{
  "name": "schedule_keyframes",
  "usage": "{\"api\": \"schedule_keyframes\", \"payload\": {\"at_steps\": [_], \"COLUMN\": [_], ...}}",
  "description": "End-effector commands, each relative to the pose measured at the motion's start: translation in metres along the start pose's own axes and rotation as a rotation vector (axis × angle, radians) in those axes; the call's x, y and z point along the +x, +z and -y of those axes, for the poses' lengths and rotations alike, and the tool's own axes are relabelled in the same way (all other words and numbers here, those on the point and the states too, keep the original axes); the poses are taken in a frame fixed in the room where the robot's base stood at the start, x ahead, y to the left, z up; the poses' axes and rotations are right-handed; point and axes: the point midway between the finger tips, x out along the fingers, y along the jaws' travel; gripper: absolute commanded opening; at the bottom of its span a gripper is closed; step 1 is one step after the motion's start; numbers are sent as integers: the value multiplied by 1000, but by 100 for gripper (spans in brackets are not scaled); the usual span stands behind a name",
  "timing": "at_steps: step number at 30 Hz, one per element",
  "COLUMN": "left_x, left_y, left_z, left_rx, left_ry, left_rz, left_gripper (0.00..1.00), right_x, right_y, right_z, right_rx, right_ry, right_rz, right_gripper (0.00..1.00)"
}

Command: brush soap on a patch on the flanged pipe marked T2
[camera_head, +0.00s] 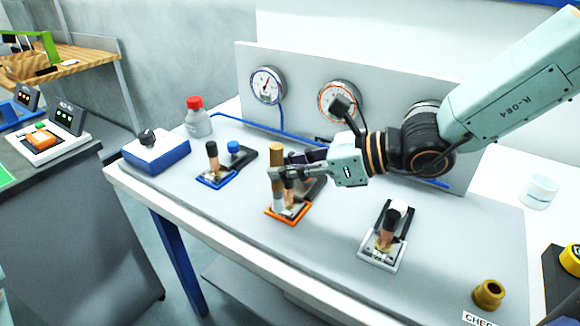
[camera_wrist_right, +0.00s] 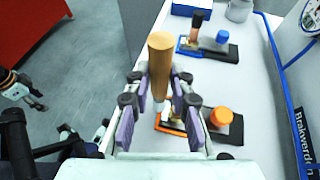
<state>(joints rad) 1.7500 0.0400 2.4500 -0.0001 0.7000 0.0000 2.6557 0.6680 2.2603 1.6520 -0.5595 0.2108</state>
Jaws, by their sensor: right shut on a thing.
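My right gripper (camera_head: 283,175) is shut on a brush with a wooden handle (camera_head: 277,153), held roughly upright. The gripper also shows in the right wrist view (camera_wrist_right: 158,98), with the handle (camera_wrist_right: 160,58) between its fingers. The brush's pale lower end (camera_head: 279,199) is over or against the orange-framed pipe piece (camera_head: 291,217); I cannot tell whether it touches. The gripper partly hides that piece. A blue-framed piece (camera_head: 216,179) stands to its left and a white-framed piece (camera_head: 384,250) to its right. No T2 mark is readable.
A blue and white box (camera_head: 157,154) and a red-capped bottle (camera_head: 197,121) stand at the bench's left. Two gauges (camera_head: 267,85) (camera_head: 340,101) are on the back panel.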

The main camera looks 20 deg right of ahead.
Motion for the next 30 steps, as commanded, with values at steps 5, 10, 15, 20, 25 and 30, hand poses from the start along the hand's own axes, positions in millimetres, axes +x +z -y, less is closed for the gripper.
{"api": "schedule_keyframes", "payload": {"at_steps": [5,10,15,20,25,30], "left_x": [5,7,3,-1,-5,-9], "left_y": [0,0,0,0,0,0], "left_z": [0,0,0,0,0,0], "left_rx": [0,0,0,0,0,0], "left_ry": [0,0,0,0,0,0], "left_rz": [0,0,0,0,0,0], "left_gripper": [62,62,62,62,62,62], "right_x": [0,0,-2,-5,-8,-10], "right_y": [3,6,14,24,34,44], "right_z": [-7,-11,-15,-20,-25,-30], "right_rx": [-2,-2,-2,-2,-1,-1], "right_ry": [0,0,0,0,0,0], "right_rz": [0,-1,0,0,0,-1], "right_gripper": [0,0,0,0,0,0]}}
